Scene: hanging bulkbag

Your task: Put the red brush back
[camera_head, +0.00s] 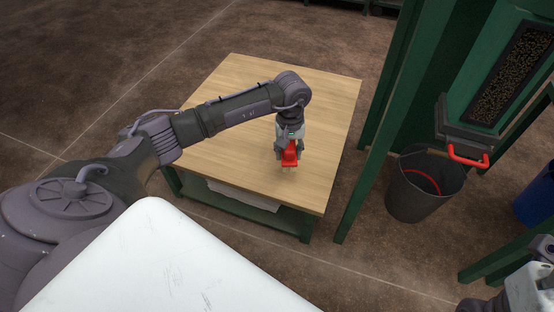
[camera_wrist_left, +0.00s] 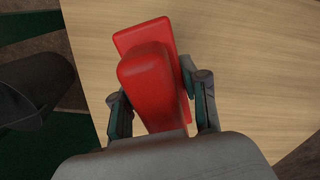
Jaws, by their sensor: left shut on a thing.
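The red brush (camera_head: 289,157) is in my left gripper (camera_head: 288,150), over the wooden table (camera_head: 235,85). In the left wrist view the red brush (camera_wrist_left: 150,75) fills the middle, with one finger of the left gripper (camera_wrist_left: 160,105) on each side of it. The gripper is shut on it. The brush is at or just above the tabletop; I cannot tell if it touches. Its bristles are not clearly visible. At the lower right of the head view, a part of my right arm (camera_head: 530,285) shows, but its fingers do not.
A dark metal bucket (camera_head: 425,190) stands right of the table, under a green machine (camera_head: 480,90) with a red handle (camera_head: 468,158). A green post (camera_head: 375,130) stands between table and bucket. A blue container (camera_head: 538,195) is at the right edge. Most of the tabletop is bare.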

